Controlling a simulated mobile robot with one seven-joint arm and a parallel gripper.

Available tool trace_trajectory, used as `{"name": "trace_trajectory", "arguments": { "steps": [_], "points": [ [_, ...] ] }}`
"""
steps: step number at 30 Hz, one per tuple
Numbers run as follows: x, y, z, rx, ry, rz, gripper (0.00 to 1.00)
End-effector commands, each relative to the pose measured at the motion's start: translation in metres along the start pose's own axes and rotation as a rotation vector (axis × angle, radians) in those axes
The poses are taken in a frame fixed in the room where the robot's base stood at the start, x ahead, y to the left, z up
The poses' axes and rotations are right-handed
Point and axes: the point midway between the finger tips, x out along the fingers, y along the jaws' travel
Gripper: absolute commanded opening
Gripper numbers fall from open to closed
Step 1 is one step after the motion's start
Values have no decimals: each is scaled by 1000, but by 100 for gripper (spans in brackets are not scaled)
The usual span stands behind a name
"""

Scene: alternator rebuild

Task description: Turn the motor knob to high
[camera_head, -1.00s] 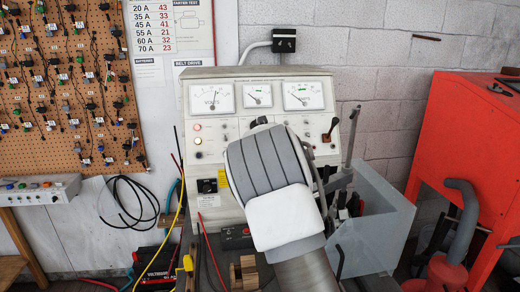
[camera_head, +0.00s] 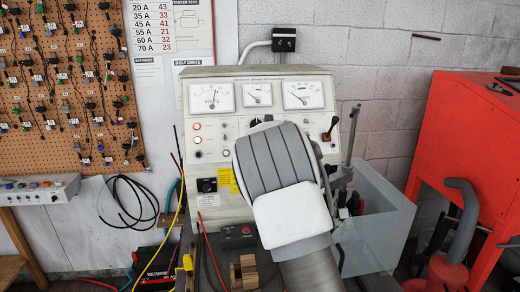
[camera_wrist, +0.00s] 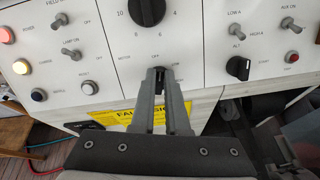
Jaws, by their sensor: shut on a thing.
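In the wrist view the motor knob (camera_wrist: 159,70) is a small dark part on the white panel, under a large black numbered dial knob (camera_wrist: 146,10). A "MOTOR" label stands to its left. My gripper (camera_wrist: 160,76) is shut on the motor knob, with its two grey fingers on either side. The fingers hide most of the knob, so its exact setting cannot be read. In the head view the white test console (camera_head: 215,125) stands against the wall. My grey and white wrist covers its middle right and hides the knob and fingertips.
A black ALT knob (camera_wrist: 239,68) and toggle switches are right of my fingers. Lamps and buttons (camera_wrist: 21,67) are at the left.

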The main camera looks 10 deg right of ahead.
Motion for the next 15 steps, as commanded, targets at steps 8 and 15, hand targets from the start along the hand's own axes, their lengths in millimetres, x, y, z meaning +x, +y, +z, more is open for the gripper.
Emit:
{"name": "trace_trajectory", "arguments": {
  "steps": [8, 15],
  "points": [
    [0, -3, -1, 261, 0, -34, 0],
    [0, -5, -2, 488, 1, -63, 0]
  ]
}}
